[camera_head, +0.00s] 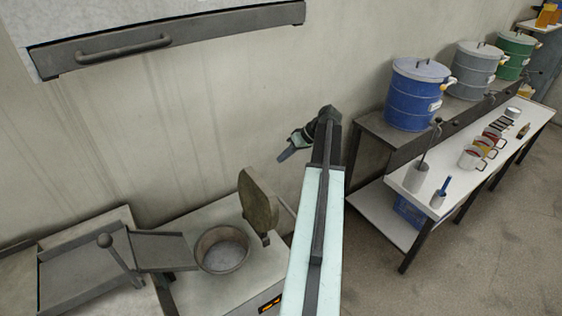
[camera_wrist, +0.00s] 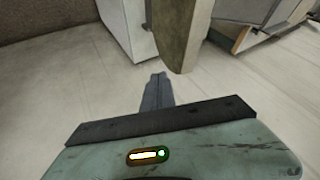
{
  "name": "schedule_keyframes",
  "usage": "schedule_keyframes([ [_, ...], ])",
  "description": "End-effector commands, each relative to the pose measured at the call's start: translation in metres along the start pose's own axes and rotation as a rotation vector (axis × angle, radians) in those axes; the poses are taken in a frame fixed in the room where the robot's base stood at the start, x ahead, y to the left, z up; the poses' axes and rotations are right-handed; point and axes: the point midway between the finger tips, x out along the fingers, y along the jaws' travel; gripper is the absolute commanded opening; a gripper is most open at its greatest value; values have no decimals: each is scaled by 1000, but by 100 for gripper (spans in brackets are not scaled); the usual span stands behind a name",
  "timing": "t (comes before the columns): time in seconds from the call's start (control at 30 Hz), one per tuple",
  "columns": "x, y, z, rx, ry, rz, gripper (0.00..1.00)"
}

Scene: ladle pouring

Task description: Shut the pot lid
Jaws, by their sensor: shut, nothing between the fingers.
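The round pot (camera_head: 222,250) sits sunk in the white counter unit, open at the top. Its brownish-green lid (camera_head: 259,205) stands raised, roughly upright, at the right side of the pot. In the wrist view the lid (camera_wrist: 183,38) shows as a thick slab just beyond and right of my fingertips. My gripper (camera_head: 286,155) is shut and empty, up and to the right of the lid in the head view. In the wrist view its closed fingers (camera_wrist: 157,90) point towards the lid, with no clear contact. The pot cannot be made out in the wrist view.
A grey tray (camera_head: 162,251) and a ball-topped lever (camera_head: 105,241) lie left of the pot. A hood with a handle (camera_head: 125,48) hangs above. At right, a bench holds blue (camera_head: 415,94), grey and green drums; a white table (camera_head: 470,170) carries mugs.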

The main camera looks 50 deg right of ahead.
Motion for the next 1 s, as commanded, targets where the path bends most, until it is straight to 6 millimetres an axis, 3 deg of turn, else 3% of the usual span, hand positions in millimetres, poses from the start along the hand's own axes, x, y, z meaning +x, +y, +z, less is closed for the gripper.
schedule_keyframes([
  [0.03,20,4,5,-1,0,0,0],
  [0.3,77,5,5,1,0,1,0],
  [0.4,74,-19,0,1,0,0,0],
  [0.53,79,-31,-1,3,0,1,0],
  [1.0,80,-34,-1,7,3,5,0],
])
